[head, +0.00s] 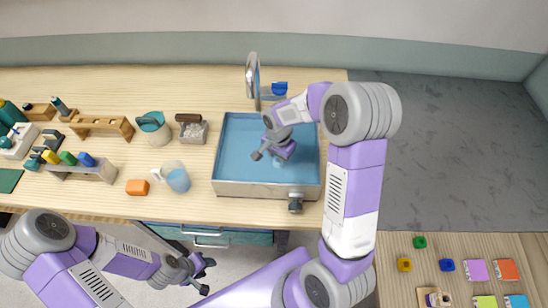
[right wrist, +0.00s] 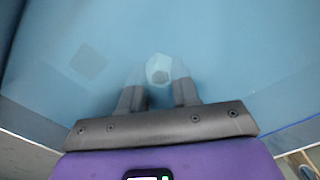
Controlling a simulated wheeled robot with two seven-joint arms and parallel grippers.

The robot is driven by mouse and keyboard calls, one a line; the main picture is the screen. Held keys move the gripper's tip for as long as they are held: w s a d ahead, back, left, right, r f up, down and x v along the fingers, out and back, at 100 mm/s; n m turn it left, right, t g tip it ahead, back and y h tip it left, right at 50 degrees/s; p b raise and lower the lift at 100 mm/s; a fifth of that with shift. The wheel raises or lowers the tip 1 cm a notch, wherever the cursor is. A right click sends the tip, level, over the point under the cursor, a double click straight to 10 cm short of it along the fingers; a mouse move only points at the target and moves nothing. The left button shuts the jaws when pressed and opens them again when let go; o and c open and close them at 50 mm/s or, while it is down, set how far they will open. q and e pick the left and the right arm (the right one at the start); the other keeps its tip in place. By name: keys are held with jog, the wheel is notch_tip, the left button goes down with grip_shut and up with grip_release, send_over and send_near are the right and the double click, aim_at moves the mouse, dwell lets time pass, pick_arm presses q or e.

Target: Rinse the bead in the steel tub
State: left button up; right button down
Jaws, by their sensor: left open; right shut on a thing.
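The steel tub (head: 255,188) stands at the right end of the counter and holds blue water (head: 237,150). My right gripper (head: 275,160) reaches down into the tub. In the right wrist view its fingers (right wrist: 158,90) are shut on a small, pale, faceted bead (right wrist: 158,70), seen blurred against the blue. Whether the bead is under the water is hard to tell. My left gripper (head: 207,277) is open and empty, in front of the counter, below its front edge.
A tap (head: 253,75) stands behind the tub. A jug (head: 175,177), an orange block (head: 138,187), a teal-lidded pot (head: 155,127) and a box of pale pieces (head: 193,132) stand to its left. A side table (head: 395,245) with coloured blocks is at the lower right.

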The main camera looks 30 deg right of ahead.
jog(key=shift+w+a, duration=0.45)
jog(key=shift+a, duration=0.25)
jog(key=shift+w+a, duration=0.4)
jog(key=shift+a, duration=0.35)
jog(key=shift+w+a, duration=0.45)
jog(key=shift+a, duration=0.25)
jog(key=shift+s+d, duration=0.45)
jog(key=shift+d, duration=0.25)
jog(key=shift+s+d, duration=0.4)
jog(key=shift+d, duration=0.35)
jog(key=shift+s+d, duration=0.45)
jog(key=shift+d, duration=0.25)
notch_tip(320, 180, up, 11)
jog(key=p, duration=0.8)
jog(key=shift+r, duration=0.1)
notch_tip(320, 180, up, 5)
jog(key=p, duration=0.4)
